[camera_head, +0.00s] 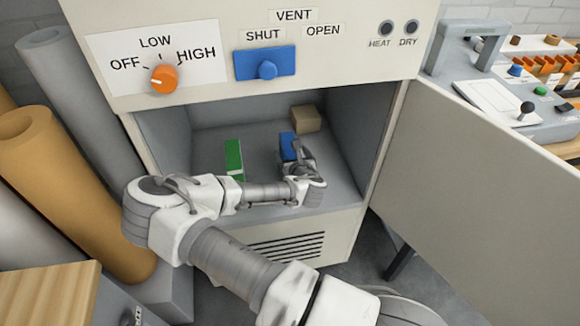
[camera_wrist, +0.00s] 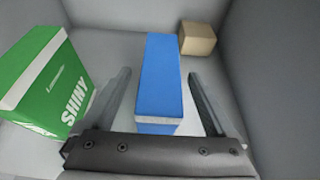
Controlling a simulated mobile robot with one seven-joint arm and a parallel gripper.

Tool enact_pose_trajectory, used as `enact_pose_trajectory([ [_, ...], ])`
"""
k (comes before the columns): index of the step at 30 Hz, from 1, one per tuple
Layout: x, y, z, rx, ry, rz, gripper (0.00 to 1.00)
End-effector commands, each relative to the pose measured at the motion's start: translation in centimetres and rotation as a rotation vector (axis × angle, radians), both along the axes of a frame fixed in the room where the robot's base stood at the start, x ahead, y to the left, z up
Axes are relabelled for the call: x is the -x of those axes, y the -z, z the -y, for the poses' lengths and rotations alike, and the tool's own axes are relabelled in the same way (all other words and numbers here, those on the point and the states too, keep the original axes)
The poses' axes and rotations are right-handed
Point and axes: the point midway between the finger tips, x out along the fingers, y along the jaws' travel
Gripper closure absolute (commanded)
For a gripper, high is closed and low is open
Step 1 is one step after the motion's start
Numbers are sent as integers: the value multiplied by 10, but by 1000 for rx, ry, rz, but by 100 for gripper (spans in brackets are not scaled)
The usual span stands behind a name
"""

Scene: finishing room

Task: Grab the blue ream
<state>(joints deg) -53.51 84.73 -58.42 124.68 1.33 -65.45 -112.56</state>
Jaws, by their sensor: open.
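The blue ream (camera_head: 287,146) stands inside the open cabinet, partly hidden by my wrist in the head view. In the wrist view the blue ream (camera_wrist: 161,80) lies between my two gripper fingers, with a gap on each side. My gripper (camera_wrist: 160,74) is open, one finger left of the ream and one right of it. In the head view my arm reaches into the cabinet and its end covers the near part of the ream; the fingers are hard to make out there.
A green ream marked SHINY (camera_wrist: 48,85) stands left of my left finger. A small tan box (camera_wrist: 197,38) sits behind, to the right. The cabinet's door (camera_head: 480,170) stands open at the right. Cabinet walls enclose both sides, and paper rolls (camera_head: 70,180) lean at left.

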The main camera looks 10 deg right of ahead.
Motion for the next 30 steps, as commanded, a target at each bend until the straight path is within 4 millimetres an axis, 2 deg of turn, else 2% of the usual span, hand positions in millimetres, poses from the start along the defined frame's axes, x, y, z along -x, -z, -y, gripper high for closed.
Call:
enact_pose_trajectory([
  [3,-15,7,0,-1,-1,2,9],
  [6,-22,9,0,-1,-1,1,9],
  [14,-23,9,0,0,0,0,9],
  [27,-23,9,0,0,0,0,88],
  [29,-23,9,0,-1,0,0,99],
  [30,-23,9,0,-1,0,0,100],
])
